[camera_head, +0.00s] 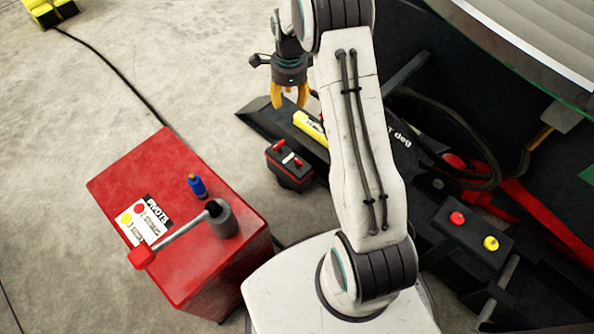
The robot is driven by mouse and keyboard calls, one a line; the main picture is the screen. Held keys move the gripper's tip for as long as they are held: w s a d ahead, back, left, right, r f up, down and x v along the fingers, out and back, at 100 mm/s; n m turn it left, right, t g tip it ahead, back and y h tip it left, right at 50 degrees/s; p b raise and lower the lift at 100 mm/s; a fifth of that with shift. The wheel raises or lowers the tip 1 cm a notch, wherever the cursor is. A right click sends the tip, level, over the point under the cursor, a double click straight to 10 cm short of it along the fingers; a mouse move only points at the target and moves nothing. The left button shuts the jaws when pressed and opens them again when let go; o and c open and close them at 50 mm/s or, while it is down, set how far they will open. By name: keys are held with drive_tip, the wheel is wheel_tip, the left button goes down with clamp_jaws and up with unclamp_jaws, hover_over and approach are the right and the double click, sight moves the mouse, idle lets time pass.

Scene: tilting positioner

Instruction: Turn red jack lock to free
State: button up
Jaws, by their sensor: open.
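My gripper (289,97) has orange fingers, points down and is open. It is empty, above the floor by the black base plate, partly beside my white arm. No label in the view reads "jack lock", so I cannot tell for sure which part it is. A red cabinet (150,178) at left carries a grey lever with a red end (142,257) on a dark hub. A red bar (545,222) lies on the dark machine at right, partly cut off.
A label card headed "PIVOTS" (143,219) and a blue knob (197,187) are on the cabinet top. A yellow bar (309,127) lies by the black plate. A control box has a red button (457,218) and a yellow button (491,243). The floor at upper left is mostly clear.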

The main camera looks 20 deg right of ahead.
wheel_tip(320, 180, down, 18)
drive_tip(key=w+d+m+b, duration=0.2)
drive_tip(key=w+m+b, duration=0.1)
drive_tip(key=m+b, duration=0.2)
drive_tip(key=m+g+b, duration=0.1)
drive_tip(key=m+b, duration=0.3)
drive_tip(key=b, duration=0.1)
hover_over(298, 162)
drive_tip(key=f, duration=1.2)
drive_tip(key=shift+w+a+f, duration=0.1)
drive_tip(key=shift+w+f, duration=0.1)
drive_tip(key=shift+f, duration=0.2)
drive_tip(key=shift+f+m, duration=0.3)
drive_tip(key=shift+f, duration=0.55)
drive_tip(key=shift+f+b, duration=1.6)
drive_tip(key=shift+f, duration=1.6)
drive_tip(key=shift+o, duration=0.3)
clamp_jaws()
